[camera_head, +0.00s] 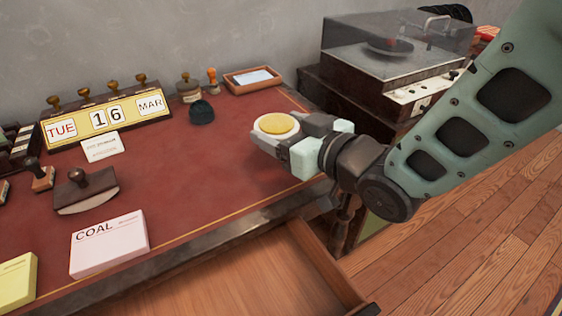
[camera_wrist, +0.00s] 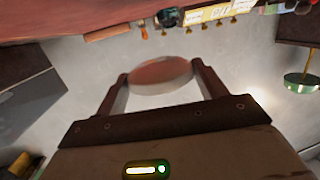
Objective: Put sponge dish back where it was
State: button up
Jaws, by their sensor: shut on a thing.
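The sponge dish (camera_head: 262,128) is a small round white dish with a yellow sponge (camera_head: 279,123) in it. My gripper (camera_head: 287,133) is shut on the dish and holds it upright near the right end of the red desk top, close to its edge. In the wrist view the dish (camera_wrist: 162,78) sits between the two fingers of my gripper (camera_wrist: 160,88). I cannot tell from these views how high it is above the desk.
The red desk (camera_head: 200,160) has free room in its middle. A wooden tray (camera_head: 252,81), stamps (camera_head: 188,87) and a dark green round item (camera_head: 201,112) stand at the back. A calendar (camera_head: 105,118) and COAL notepad (camera_head: 108,245) are left. An open drawer (camera_head: 270,270) juts out in front.

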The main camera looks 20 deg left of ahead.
jog(key=shift+f+b, duration=0.6)
jog(key=shift+f, duration=2.7)
jog(key=shift+f, duration=0.1)
jog(key=shift+f, duration=0.15)
jog(key=o, duration=1.1)
jog(key=p+v, duration=0.2)
jog(key=v, duration=0.8)
jog(key=shift+s+d+p, duration=0.1)
jog(key=shift+d+p, duration=0.2)
jog(key=shift+p, duration=0.05)
jog(key=p, duration=0.2)
jog(key=shift+a+p, duration=0.15)
jog(key=shift+p, duration=0.75)
